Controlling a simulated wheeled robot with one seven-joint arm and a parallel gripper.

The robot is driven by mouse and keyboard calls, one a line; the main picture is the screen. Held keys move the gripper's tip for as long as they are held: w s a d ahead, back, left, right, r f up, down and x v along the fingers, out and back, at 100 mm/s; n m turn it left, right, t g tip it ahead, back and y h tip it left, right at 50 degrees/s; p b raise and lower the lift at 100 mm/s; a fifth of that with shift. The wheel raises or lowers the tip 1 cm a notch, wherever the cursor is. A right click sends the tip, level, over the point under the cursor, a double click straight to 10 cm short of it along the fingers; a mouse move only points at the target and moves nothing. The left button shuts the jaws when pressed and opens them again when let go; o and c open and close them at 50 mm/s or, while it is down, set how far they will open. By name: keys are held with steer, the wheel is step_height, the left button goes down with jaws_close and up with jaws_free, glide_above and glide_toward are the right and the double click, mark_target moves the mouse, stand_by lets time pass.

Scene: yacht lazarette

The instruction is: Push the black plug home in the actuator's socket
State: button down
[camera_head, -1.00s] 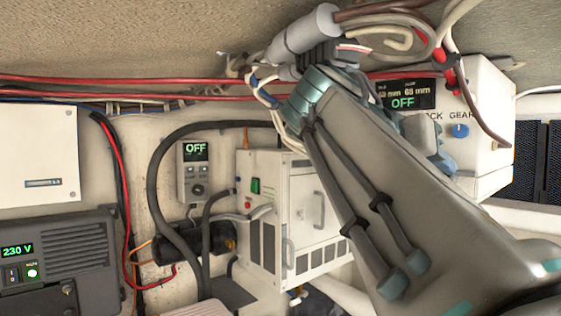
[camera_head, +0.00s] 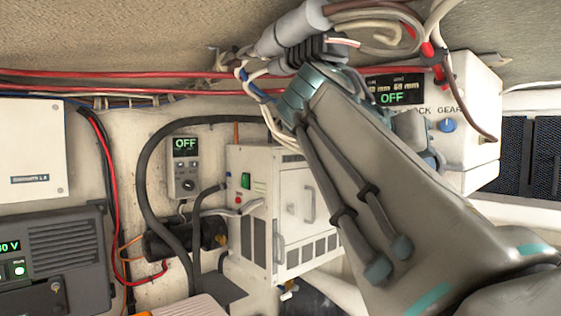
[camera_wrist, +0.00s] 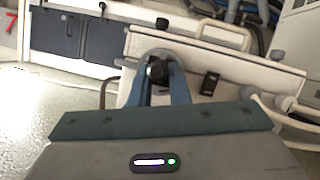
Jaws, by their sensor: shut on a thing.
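My gripper (camera_wrist: 158,72) shows in the wrist view with its blue-grey fingers closed around a small black piece (camera_wrist: 157,71). This looks like the black plug, but only its dark end shows. Behind the fingers is a pale casing. In the head view my arm reaches to the upper left, and its end is among cables near a grey cylinder (camera_head: 290,30). I cannot tell whether that cylinder is the actuator. The socket is not clearly visible, and I cannot tell whether the plug touches it.
A white control box (camera_head: 470,125) reading OFF stands right of my arm. A white cabinet (camera_head: 265,210) and a small OFF controller (camera_head: 186,165) are at the middle. Red cables (camera_head: 130,83) run along the wall. A dark inverter (camera_head: 55,260) is at left.

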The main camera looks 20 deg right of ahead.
steer(key=c, duration=1.7)
jaws_free()
steer(key=shift+d, duration=0.1)
steer(key=o, duration=0.4)
steer(key=shift+w+d, duration=0.1)
steer(key=shift+d, duration=0.05)
steer(key=v, duration=1.4)
steer(key=shift+b, duration=0.4)
